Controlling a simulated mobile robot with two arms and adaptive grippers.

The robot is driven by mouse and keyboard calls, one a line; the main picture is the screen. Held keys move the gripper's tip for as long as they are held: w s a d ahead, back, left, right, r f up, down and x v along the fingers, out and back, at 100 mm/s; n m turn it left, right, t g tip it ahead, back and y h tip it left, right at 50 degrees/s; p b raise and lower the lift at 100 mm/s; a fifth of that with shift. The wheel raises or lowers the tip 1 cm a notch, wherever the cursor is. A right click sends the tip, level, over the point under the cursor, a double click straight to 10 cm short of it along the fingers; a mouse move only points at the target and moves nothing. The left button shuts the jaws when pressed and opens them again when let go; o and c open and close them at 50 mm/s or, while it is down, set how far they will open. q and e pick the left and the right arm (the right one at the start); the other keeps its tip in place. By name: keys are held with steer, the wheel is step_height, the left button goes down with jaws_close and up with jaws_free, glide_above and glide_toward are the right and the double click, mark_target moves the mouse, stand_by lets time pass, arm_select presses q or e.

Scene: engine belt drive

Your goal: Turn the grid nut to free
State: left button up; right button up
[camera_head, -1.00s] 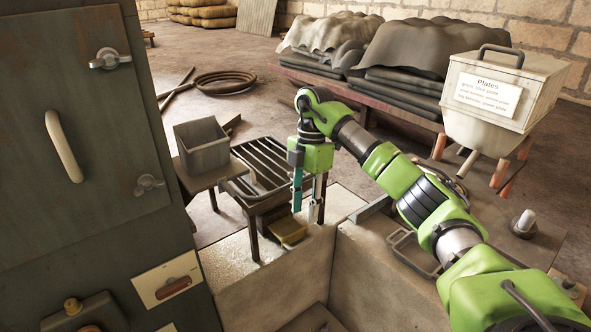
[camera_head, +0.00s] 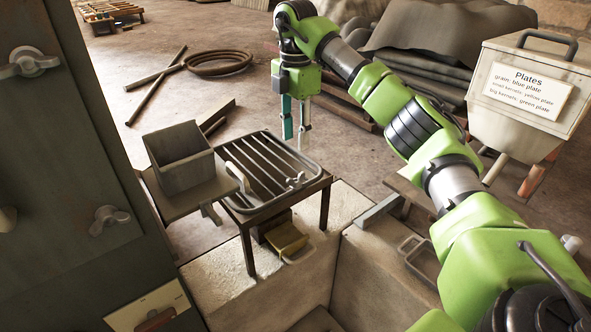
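The grid (camera_head: 270,168), a dark metal frame with several bars, lies on a small stand with dark legs. A small light metal piece (camera_head: 297,180) near its right edge looks like the grid nut; how far it is turned is too small to tell. A pale curved handle (camera_head: 238,177) rises at the grid's left side. My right gripper (camera_head: 296,136) points down above the grid's far right part in the picture, apart from it. Its teal and grey fingers are spread with nothing between them. My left gripper is not in view.
A grey open box (camera_head: 180,157) stands on a small table left of the grid. A dark cabinet (camera_head: 60,180) with wing-shaped latches fills the left side. A white bin (camera_head: 530,90) labelled Plates is at the right. A yellowish block (camera_head: 288,240) sits below the grid.

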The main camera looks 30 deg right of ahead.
glide_above(296, 180)
steer(key=f, duration=0.5)
steer(key=shift+s+a+f+p, duration=0.1)
steer(key=shift+s+f+p, duration=0.1)
steer(key=shift+p, duration=0.15)
step_height(296, 180, down, 3)
steer(key=shift+w+f+p, duration=0.15)
steer(key=shift+f+p, duration=0.05)
steer(key=shift+p, duration=0.1)
step_height(296, 180, down, 3)
steer(key=shift+f, duration=0.35)
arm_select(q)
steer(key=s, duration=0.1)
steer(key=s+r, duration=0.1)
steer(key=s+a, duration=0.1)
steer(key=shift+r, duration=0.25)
arm_select(e)
jaws_close()
